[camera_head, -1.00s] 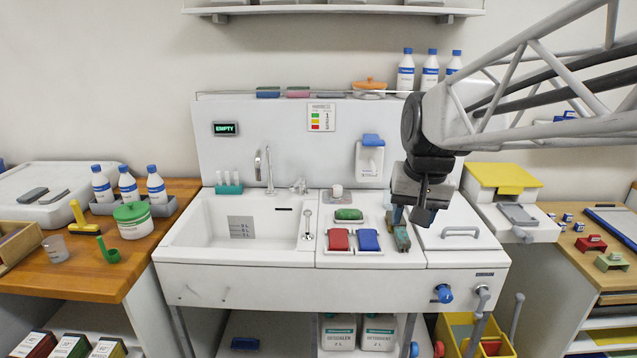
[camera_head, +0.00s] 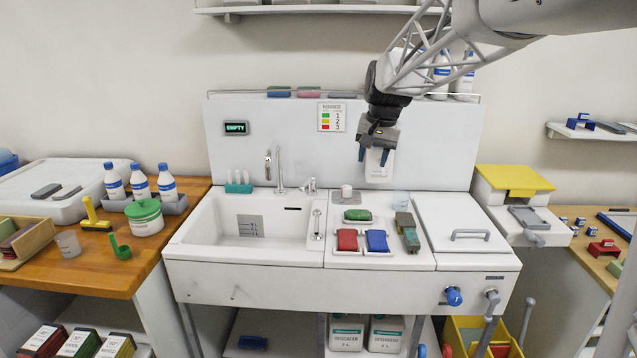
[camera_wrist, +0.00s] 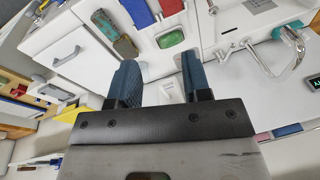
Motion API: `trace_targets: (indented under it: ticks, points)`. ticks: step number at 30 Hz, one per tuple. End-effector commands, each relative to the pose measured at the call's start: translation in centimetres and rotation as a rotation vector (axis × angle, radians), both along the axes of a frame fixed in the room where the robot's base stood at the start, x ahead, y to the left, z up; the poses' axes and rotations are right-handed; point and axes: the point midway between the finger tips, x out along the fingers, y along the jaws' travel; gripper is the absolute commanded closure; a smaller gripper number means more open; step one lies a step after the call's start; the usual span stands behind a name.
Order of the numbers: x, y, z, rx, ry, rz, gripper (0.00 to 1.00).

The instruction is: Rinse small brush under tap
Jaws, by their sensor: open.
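My gripper (camera_head: 373,155) is open and empty, raised in front of the back panel above the worktop. Its two blue fingers show apart in the wrist view (camera_wrist: 158,62). The chrome tap (camera_head: 280,168) stands at the back of the white sink (camera_head: 205,222), left of my gripper; it also shows in the wrist view (camera_wrist: 298,45). I cannot tell for sure which item is the small brush. Candidates on the worktop are a green-topped piece in a small tray (camera_head: 357,214) and a long green-grey block (camera_head: 406,230), which lies below and right of my gripper.
A red block (camera_head: 347,239) and a blue block (camera_head: 377,240) lie right of the sink. A clear cup (camera_head: 401,200) and small white pot (camera_head: 346,190) stand behind them. A handled white lid (camera_head: 466,218) is at right. A display (camera_head: 236,128) reads EMPTY. The basin looks clear.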

Motion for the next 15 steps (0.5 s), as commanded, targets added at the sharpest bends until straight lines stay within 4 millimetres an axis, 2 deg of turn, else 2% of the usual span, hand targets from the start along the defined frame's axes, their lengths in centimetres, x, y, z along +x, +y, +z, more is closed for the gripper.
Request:
trace_targets:
  ticks: [3, 15]
  points:
    - [3.0, 1.0, -0.5, 0.009, 0.008, -0.008, 0.56]
    - [11.9, 4.7, -2.5, 0.040, 0.030, -0.040, 0.56]
